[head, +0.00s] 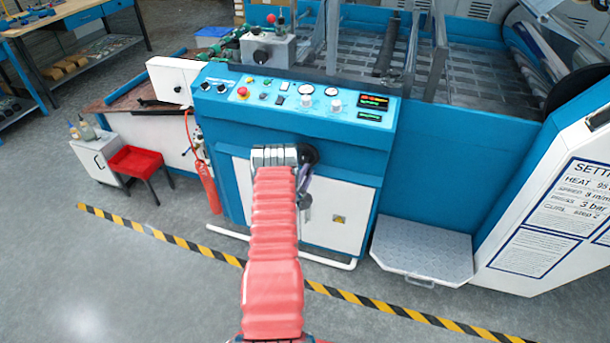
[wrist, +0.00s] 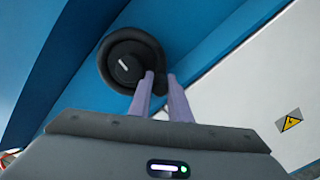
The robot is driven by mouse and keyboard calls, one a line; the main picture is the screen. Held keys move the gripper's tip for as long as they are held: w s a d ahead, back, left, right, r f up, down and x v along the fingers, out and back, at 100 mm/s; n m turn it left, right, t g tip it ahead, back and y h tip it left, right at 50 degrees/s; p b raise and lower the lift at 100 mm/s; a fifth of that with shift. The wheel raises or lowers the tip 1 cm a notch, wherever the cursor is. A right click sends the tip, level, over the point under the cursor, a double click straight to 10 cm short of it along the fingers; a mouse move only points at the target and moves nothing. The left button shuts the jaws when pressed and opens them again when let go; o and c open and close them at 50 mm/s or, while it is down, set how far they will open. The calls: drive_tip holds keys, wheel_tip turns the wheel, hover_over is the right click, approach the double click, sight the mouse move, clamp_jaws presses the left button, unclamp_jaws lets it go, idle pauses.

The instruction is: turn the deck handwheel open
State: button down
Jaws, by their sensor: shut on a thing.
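The black handwheel (wrist: 124,64) sits on the blue machine front in the wrist view. It is round with a thick rim, and a short white mark on its hub stands tilted. In the head view only part of the handwheel (head: 310,154) shows, beside the metal end of my arm. My gripper (wrist: 160,76) has its two pale purple fingers at the lower right of the wheel, one on each side of the rim, shut on it.
The control panel (head: 300,98) with buttons and displays lies above the wheel. A white door (head: 340,220) with a yellow warning label is below. A metal step (head: 422,248) stands at the right, a red stool (head: 138,160) at the left. Striped tape marks the floor.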

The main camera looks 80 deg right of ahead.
drive_tip(key=shift+s+a+f, duration=0.1)
drive_tip(key=shift+a+f, duration=0.1)
drive_tip(key=shift+f, duration=0.05)
drive_tip(key=c, duration=2)
unclamp_jaws()
drive_tip(key=shift+o, duration=0.4)
drive_tip(key=shift+r, duration=0.1)
drive_tip(key=shift+d+r, duration=0.1)
drive_tip(key=w+a, duration=0.1)
drive_tip(key=a, duration=1.2)
drive_tip(key=shift+w+a, duration=0.2)
drive_tip(key=shift+a, duration=0.2)
